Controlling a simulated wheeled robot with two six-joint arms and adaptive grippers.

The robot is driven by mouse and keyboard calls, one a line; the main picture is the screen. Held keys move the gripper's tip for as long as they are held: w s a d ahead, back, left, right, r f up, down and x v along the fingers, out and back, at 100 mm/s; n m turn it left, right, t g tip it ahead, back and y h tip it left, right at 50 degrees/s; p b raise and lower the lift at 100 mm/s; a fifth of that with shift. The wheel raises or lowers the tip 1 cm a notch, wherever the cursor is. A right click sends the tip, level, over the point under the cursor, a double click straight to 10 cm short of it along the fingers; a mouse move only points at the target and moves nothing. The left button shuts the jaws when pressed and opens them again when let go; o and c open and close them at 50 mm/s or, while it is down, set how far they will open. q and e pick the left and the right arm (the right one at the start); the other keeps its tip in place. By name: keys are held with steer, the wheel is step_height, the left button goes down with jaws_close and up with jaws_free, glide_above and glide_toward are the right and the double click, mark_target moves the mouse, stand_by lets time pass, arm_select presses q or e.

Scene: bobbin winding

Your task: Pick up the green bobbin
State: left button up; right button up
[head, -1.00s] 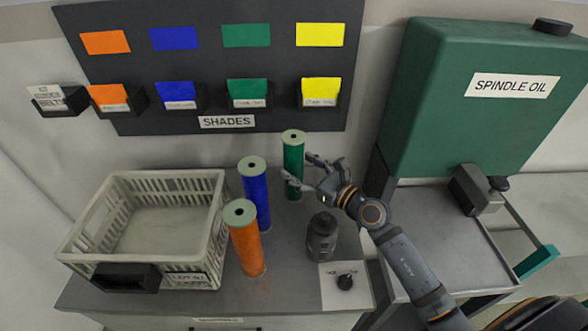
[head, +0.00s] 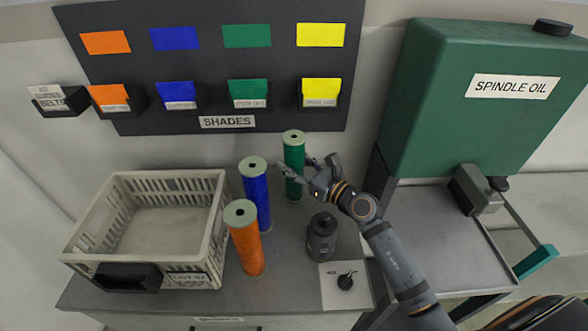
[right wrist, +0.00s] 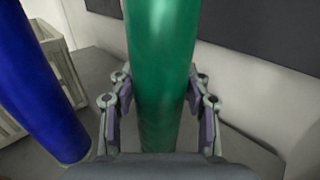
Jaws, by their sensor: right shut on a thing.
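The green bobbin (head: 294,152) stands upright on the grey bench top, at the back right of the bobbins. It fills the middle of the right wrist view (right wrist: 162,70). My right gripper (head: 292,176) reaches in from the right at the bobbin's lower part. Its two fingers (right wrist: 161,112) lie on either side of the bobbin and are shut on it. The bobbin's base is hidden in the right wrist view. My left gripper is not in view.
A blue bobbin (head: 256,195) and an orange bobbin (head: 246,240) stand close by on the left. A grey-white crate (head: 215,235) is further left. A green spindle oil tank (head: 430,110) stands at right.

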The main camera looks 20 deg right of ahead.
mark_target(294, 136)
step_height(294, 136, up, 10)
steer(key=p, duration=0.3)
steer(key=shift+f, duration=0.1)
step_height(294, 136, up, 18)
steer(key=p, duration=0.1)
